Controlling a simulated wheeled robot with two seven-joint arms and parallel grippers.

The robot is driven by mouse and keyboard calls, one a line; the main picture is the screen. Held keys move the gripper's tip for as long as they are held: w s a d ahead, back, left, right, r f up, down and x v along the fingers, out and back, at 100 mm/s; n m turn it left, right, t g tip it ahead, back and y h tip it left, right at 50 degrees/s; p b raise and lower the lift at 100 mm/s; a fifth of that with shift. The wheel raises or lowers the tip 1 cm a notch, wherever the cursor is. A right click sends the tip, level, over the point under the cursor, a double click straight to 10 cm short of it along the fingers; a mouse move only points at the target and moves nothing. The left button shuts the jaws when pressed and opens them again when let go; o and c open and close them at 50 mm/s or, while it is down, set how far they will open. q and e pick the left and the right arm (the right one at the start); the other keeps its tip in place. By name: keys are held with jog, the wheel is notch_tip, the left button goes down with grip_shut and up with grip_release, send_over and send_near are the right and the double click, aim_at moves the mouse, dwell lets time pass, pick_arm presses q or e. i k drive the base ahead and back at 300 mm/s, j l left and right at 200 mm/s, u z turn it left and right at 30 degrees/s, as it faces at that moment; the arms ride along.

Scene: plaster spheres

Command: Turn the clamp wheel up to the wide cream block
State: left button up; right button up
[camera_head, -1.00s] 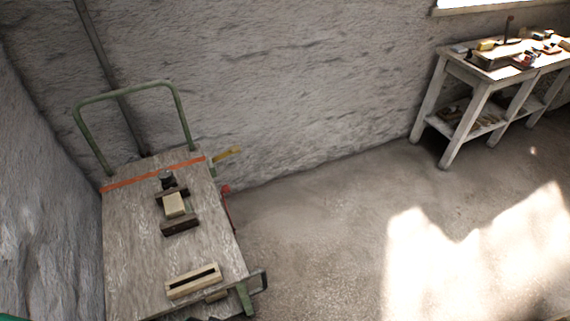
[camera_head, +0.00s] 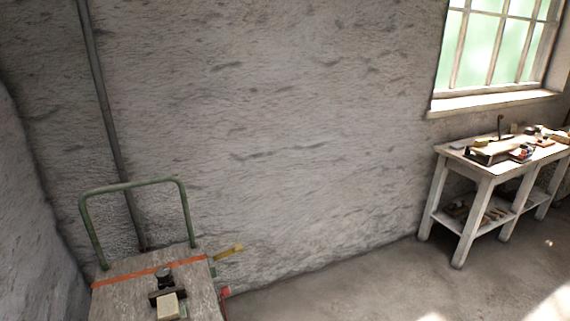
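The front part of the clamp is cut off by the bottom edge. Neither of my grippers is in view.
The cart (camera_head: 118,292) has a green tube handle (camera_head: 133,186) and an orange stripe. A yellow-handled item (camera_head: 231,251) sticks out at its right. A white bench (camera_head: 487,166) with tools stands under the window at right. Open floor (camera_head: 350,290) lies between.

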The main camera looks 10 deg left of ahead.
aim_at(163, 273)
jog(key=u, duration=1.3)
